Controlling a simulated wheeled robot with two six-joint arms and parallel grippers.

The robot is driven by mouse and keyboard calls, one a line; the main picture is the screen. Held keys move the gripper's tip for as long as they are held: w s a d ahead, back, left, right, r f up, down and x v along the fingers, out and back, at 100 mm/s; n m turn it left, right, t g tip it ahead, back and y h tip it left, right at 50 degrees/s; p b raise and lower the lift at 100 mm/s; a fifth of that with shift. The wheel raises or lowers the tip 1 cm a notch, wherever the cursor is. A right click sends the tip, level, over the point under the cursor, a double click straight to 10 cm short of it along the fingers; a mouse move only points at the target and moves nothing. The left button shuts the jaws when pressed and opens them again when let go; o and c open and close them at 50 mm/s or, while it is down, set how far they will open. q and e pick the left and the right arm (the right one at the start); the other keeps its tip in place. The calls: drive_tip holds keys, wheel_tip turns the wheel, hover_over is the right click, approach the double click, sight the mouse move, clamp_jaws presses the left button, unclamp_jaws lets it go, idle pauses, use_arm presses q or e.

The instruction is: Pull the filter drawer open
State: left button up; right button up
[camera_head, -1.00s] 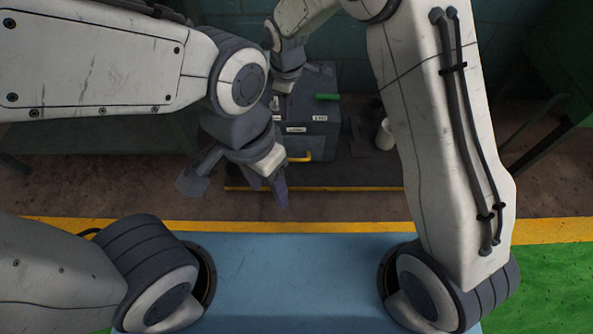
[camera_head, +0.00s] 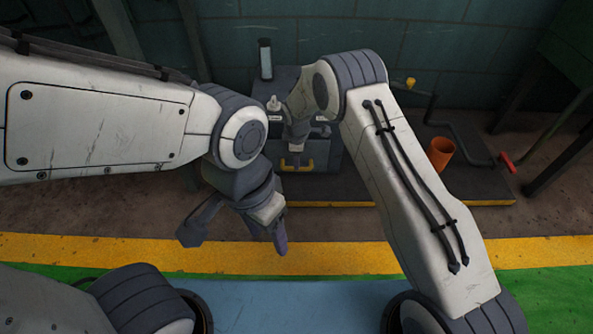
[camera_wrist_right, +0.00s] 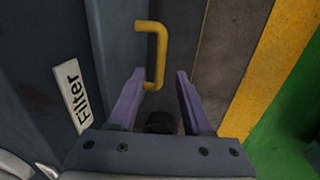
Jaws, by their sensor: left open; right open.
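The dark cabinet (camera_head: 330,155) stands at the back centre in the head view, partly hidden by my right arm. A yellow handle (camera_head: 297,165) is low on its front. In the right wrist view, the yellow U-shaped handle (camera_wrist_right: 155,55) stands out from the dark front, beside a white label reading "Filter" (camera_wrist_right: 72,97). My right gripper (camera_wrist_right: 155,95) is open, its purple fingers spread on either side of the handle's lower end; contact cannot be told. In the head view it is at the handle, mostly hidden. My left gripper (camera_head: 271,238) is open and empty, lower and nearer.
An orange cup (camera_head: 440,154) stands right of the cabinet on a dark base with a yellow front edge. A pipe with a red handle (camera_head: 507,162) is farther right. A yellow floor stripe (camera_head: 340,257) crosses in front.

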sight(315, 157)
drive_tip(key=f+b, duration=0.1)
drive_tip(key=f, duration=0.1)
drive_tip(key=w+f+b, duration=0.1)
drive_tip(key=f, duration=0.1)
drive_tip(key=shift+f, duration=0.4)
clamp_jaws()
drive_tip(key=shift+a, duration=0.1)
idle(1.0)
